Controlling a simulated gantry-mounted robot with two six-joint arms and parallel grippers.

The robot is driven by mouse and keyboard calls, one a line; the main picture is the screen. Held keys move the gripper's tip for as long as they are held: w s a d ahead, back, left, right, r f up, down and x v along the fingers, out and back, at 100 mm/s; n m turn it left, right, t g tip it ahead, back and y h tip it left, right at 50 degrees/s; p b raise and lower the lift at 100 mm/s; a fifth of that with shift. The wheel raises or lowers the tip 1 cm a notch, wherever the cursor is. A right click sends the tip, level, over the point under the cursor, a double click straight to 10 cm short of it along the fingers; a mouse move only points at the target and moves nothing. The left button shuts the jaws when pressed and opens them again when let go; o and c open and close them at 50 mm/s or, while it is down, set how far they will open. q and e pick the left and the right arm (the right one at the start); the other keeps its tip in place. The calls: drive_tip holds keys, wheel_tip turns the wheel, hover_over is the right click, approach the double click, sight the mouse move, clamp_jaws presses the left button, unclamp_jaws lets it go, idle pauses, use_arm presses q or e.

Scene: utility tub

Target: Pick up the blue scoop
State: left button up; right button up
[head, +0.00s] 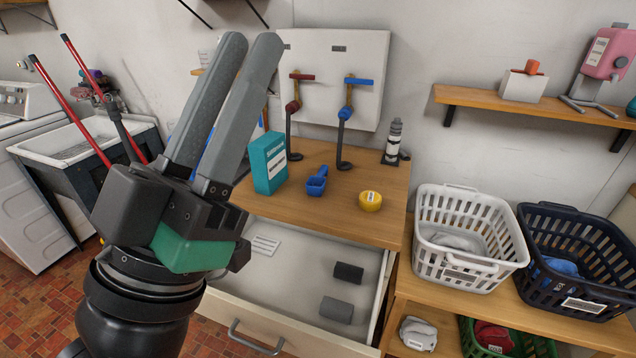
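The blue scoop (317,184) lies on the wooden top of the drawer unit (345,205), between a teal box and a yellow round container. My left gripper (252,40) is large in the left foreground, its two grey fingers pointing up and lying close together in the picture. It is apart from the scoop, to its left and nearer the camera, and nothing shows held in it. From this angle I cannot tell how wide the fingers are apart. My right gripper is not in view.
The teal box (269,162) stands left of the scoop and the yellow container (370,201) sits right of it. Valve pipes rise behind. The drawer (275,290) below is open. A white basket (470,240) and dark basket (570,260) stand right. A sink (85,140) is left.

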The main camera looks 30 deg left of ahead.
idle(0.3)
use_arm(q)
drive_tip(key=o, duration=1.2)
drive_tip(key=shift+c, duration=0.2)
drive_tip(key=shift+n, duration=0.3)
